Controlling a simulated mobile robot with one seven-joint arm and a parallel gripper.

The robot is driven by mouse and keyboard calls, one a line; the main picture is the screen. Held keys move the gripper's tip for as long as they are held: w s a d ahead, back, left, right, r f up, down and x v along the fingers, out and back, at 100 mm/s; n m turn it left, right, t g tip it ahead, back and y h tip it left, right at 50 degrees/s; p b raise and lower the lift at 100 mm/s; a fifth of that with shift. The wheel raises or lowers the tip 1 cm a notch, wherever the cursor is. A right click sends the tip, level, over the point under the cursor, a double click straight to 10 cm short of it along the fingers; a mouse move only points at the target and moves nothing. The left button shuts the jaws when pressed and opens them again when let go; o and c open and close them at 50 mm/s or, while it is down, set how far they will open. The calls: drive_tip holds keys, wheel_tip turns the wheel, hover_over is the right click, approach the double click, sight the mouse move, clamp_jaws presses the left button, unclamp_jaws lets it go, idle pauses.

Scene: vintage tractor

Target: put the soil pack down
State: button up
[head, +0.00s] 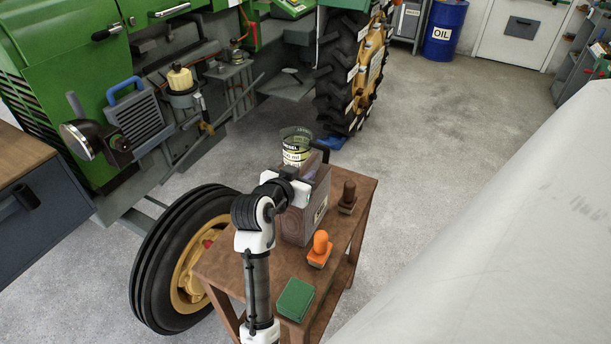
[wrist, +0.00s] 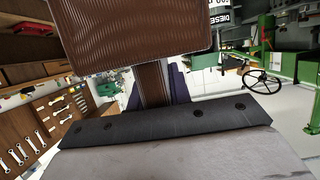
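In the wrist view a brown ribbed block, which I take as the soil pack (wrist: 135,35), fills the top. A narrow brown part of it runs down between the dark fingers of my gripper (wrist: 154,90), which look closed on it. In the head view my gripper (head: 292,188) is above the small brown table (head: 228,268), at a grey-brown labelled box (head: 296,224). I cannot tell whether this box is the held pack or whether it touches the tabletop.
A diesel can (head: 296,153) stands behind my gripper. A dark brown knobbed block (head: 347,198), an orange knobbed block (head: 320,248) and a green pad (head: 295,299) lie on the table's right and front. The tractor's front wheel (head: 172,258) is close at left.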

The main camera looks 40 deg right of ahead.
clamp_jaws()
idle(0.7)
drive_tip(key=shift+r, duration=0.15)
drive_tip(key=shift+r, duration=0.15)
wheel_tip(320, 180, up, 20)
drive_tip(key=b, duration=0.1)
drive_tip(key=shift+b, duration=0.4)
idle(0.4)
drive_tip(key=shift+f, duration=0.2)
